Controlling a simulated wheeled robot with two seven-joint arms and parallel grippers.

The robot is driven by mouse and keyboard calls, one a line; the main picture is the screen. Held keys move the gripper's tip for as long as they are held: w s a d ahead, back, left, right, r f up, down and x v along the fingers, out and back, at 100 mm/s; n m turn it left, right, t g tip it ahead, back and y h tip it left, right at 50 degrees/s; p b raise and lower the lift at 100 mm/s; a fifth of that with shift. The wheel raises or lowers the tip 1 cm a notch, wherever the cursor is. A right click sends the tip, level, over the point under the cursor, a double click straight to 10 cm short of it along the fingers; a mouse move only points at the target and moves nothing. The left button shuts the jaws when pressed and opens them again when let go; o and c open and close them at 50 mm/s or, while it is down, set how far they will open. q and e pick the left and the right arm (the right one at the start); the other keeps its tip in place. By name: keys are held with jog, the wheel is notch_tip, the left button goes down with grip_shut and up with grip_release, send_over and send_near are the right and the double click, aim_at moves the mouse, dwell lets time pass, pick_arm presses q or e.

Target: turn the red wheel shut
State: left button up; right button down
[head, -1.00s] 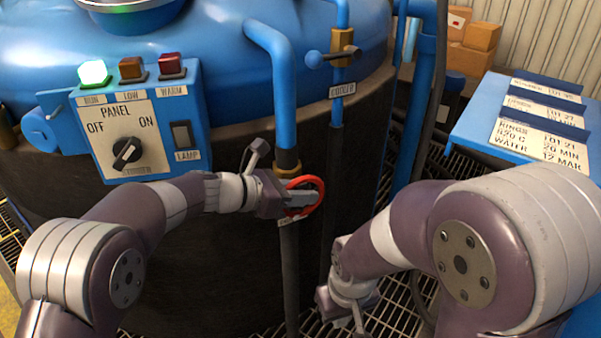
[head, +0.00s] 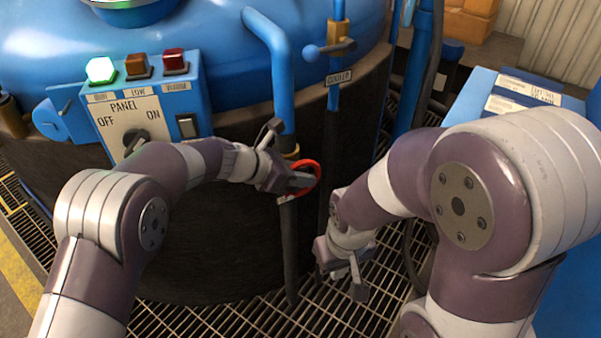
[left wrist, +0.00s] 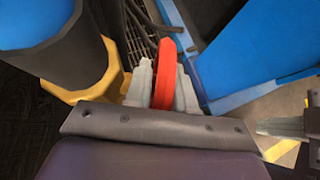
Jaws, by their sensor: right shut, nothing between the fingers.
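The red wheel (head: 316,172) sits on the vertical pipe below a brass fitting, at the front of the blue-topped tank. My left gripper (head: 301,181) is at the wheel and hides part of it. In the left wrist view, the wheel's red rim (left wrist: 165,75) stands between the two grey fingers of my left gripper (left wrist: 164,88), which lie close against it on both sides. My right gripper (head: 357,284) hangs low over the floor grating, to the right of and below the wheel. It is shut and empty, apart from the wheel.
A panel box (head: 150,112) with lit green lamp, knob and switch is on the tank's left. A cooler pipe with a blue-knobbed lever (head: 330,50) rises right of the wheel's pipe. A blue table (head: 470,105) with label cards stands at right. Grating (head: 250,318) covers the floor.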

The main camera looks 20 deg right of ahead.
pick_arm(q)
jog(key=shift+o, duration=1)
jog(key=shift+a, duration=0.1)
jog(key=p+v, duration=0.2)
jog(key=v, duration=1)
jog(key=shift+a, duration=0.25)
jog(key=shift+r, duration=0.1)
